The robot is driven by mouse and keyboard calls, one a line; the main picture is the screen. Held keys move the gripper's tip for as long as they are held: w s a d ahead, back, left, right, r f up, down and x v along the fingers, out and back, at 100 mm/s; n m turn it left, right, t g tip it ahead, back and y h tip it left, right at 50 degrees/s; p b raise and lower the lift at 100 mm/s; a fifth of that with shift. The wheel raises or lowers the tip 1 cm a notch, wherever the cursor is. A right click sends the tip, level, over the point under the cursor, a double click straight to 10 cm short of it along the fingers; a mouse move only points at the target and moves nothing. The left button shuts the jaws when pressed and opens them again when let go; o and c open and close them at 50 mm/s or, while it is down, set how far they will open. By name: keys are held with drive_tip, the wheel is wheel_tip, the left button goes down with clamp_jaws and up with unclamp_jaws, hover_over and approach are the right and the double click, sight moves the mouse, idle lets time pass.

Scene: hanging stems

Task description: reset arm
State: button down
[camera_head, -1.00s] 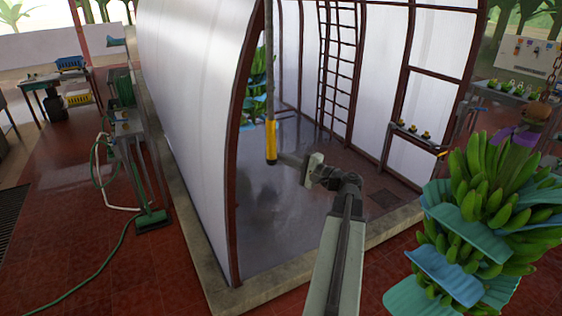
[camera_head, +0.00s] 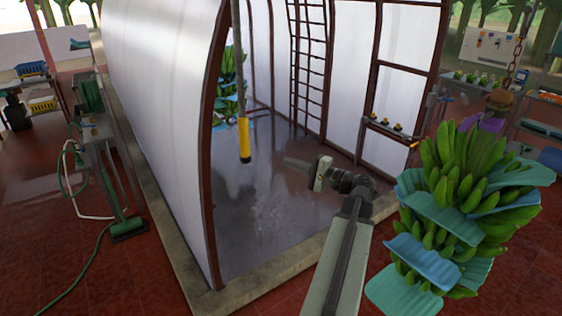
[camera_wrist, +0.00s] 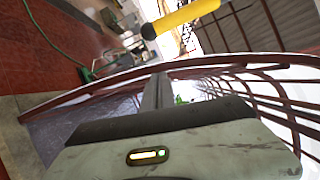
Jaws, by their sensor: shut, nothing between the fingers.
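My gripper (camera_head: 297,163) is at the end of my arm, in the middle of the head view, in front of the open end of a white-walled booth. Its fingers look shut and hold nothing. In the wrist view, my gripper (camera_wrist: 157,92) points toward the booth. A hanging rod with a yellow grip (camera_head: 244,140) is to the left of my gripper, apart from it in the head view. The yellow grip also shows in the wrist view (camera_wrist: 185,18), above my gripper, with a dark end.
A bunch of green bananas (camera_head: 470,170) with blue sheets hangs from a chain at the right. The booth (camera_head: 160,110) has a ladder (camera_head: 308,65) on its far wall and a low curb. A green hose and stand (camera_head: 128,228) are at the left. Red floor is clear in front.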

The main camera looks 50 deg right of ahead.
drive_tip(key=w+a+f+n+g+y+b, duration=0.1)
drive_tip(key=w+a+f+n+g+y, duration=0.15)
drive_tip(key=w+a+f, duration=0.45)
drive_tip(key=w+a+f+n+g+y+b, duration=0.1)
drive_tip(key=w+a+f+n+g+b, duration=0.2)
drive_tip(key=a, duration=0.5)
drive_tip(key=w+a+f+n+g+y, duration=0.2)
drive_tip(key=w+a+f+g, duration=0.1)
drive_tip(key=w+a+f, duration=0.4)
drive_tip(key=s+a+f+n+g+h+b, duration=0.1)
drive_tip(key=a+f+n+g+h+b, duration=0.1)
drive_tip(key=a+f, duration=0.4)
drive_tip(key=s+a+f+n+g+h+b, duration=0.1)
drive_tip(key=a+f+n+g+h+b, duration=0.1)
drive_tip(key=a, duration=1.3)
drive_tip(key=s+a+f+n+g+h+b, duration=0.1)
drive_tip(key=a+f+n+g+h+b, duration=0.1)
drive_tip(key=a+f+n+g, duration=0.4)
drive_tip(key=a+f+n+h, duration=0.1)
drive_tip(key=a+f, duration=0.3)
drive_tip(key=shift+a+f, duration=0.15)
drive_tip(key=shift+f, duration=0.05)
drive_tip(key=shift+n+h, duration=0.25)
